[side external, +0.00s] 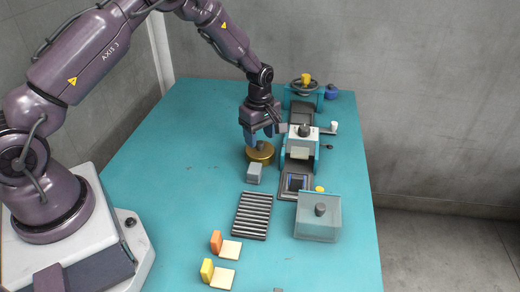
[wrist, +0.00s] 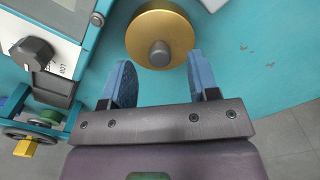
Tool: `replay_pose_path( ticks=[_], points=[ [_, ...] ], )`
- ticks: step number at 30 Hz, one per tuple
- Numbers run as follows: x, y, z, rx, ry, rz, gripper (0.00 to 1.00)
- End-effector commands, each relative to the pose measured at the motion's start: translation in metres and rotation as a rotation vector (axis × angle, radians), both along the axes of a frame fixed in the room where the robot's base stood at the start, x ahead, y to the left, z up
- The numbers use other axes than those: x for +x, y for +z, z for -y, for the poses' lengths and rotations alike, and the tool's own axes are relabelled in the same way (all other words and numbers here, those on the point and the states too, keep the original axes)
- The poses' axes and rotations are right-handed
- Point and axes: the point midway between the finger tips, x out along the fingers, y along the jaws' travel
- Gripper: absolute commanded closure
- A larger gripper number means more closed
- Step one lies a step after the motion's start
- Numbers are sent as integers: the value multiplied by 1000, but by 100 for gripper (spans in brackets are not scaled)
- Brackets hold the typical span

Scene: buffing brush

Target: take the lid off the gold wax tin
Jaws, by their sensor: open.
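The gold wax tin (side external: 261,156) stands on the teal table, left of the machine. Its round gold lid (wrist: 145,30) is on it, with a grey knob (wrist: 159,53) on top. My gripper (side external: 262,137) is over the tin, pointing down, with its blue fingers close to the knob. In the wrist view my gripper (wrist: 163,75) is open and empty. The knob lies just ahead of the gap between the fingertips there. I cannot tell the exact height of the fingertips above the lid.
A grey block (side external: 254,173) stands close in front of the tin. The machine (side external: 299,145) is just to the right, and a grey box with a knob (side external: 318,217) is at front right. A ribbed rack (side external: 252,216) lies nearer. The table's left part is clear.

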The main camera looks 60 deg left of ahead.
Motion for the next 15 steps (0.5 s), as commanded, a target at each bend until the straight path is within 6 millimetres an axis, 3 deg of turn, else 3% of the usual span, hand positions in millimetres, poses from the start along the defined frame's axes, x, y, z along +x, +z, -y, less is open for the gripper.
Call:
replay_pose_path(
  ticks=[5, 13, 15],
  points=[
    [0, -21, 0, 0, 0, 0, 45],
    [0, -23, 0, 0, 0, 0, 45],
    [0, -23, 0, 0, 0, 0, 61]
  ],
)
